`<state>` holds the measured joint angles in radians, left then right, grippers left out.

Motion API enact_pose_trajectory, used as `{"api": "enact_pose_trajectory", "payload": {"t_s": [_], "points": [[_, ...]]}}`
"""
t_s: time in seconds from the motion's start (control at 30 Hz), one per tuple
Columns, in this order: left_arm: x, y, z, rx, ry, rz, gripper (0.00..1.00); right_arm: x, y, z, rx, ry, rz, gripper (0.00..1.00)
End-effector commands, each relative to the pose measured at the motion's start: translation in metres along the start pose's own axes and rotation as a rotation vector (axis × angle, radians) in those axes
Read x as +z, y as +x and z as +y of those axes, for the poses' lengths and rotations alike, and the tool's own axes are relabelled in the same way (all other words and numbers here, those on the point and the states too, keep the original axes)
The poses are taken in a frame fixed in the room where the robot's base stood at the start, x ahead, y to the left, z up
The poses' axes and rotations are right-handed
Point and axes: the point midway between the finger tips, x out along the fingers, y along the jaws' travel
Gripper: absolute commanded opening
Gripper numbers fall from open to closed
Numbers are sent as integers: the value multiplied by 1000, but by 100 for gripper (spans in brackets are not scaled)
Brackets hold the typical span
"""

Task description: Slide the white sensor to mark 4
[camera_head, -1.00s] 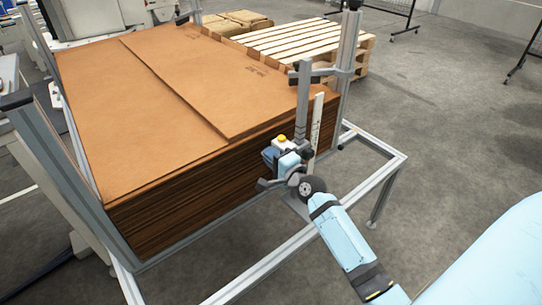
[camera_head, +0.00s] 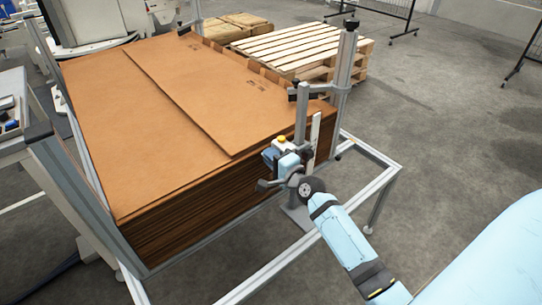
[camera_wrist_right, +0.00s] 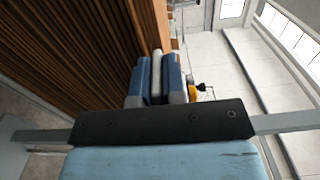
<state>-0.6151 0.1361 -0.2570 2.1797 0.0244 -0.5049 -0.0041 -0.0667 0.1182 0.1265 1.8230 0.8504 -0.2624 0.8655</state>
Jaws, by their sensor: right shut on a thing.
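The white sensor (camera_head: 290,147) shows as a small pale body with a yellow knob (camera_head: 282,139) on the grey upright post (camera_head: 301,108), beside the white scale strip (camera_head: 316,132). The scale's numbers are too small to read. My right gripper (camera_head: 277,165) is at the sensor, and its fingers and wrist hide much of it. In the right wrist view the blue fingers (camera_wrist_right: 157,80) are shut on a whitish part of the sensor (camera_wrist_right: 156,70). The yellow knob (camera_wrist_right: 193,95) shows to their right. My left gripper is not in view.
A tall stack of brown cardboard sheets (camera_head: 150,130) stands close behind the post, inside a grey metal frame (camera_head: 375,198). Wooden pallets (camera_head: 290,45) lie behind. The floor at right is open.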

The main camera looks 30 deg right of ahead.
Motion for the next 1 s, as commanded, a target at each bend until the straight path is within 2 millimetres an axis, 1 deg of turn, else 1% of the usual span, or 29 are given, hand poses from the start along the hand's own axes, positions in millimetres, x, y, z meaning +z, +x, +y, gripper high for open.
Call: {"api": "enact_pose_trajectory", "payload": {"t_s": [0.13,0.17,0.2,0.27,0.53,0.67,0.77,1.0], "points": [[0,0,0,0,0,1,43,0,0,0,-2,0,1,0],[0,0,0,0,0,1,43,0,0,0,-2,0,1,13],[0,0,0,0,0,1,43,0,0,0,-1,0,1,22],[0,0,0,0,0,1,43,0,0,0,-1,0,1,36],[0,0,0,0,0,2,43,0,0,1,0,0,0,36],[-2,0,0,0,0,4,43,0,-8,1,1,-1,0,36],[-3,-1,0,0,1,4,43,0,-23,1,3,-1,0,36],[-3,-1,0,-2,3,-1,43,0,-78,1,3,-2,0,36]]}}
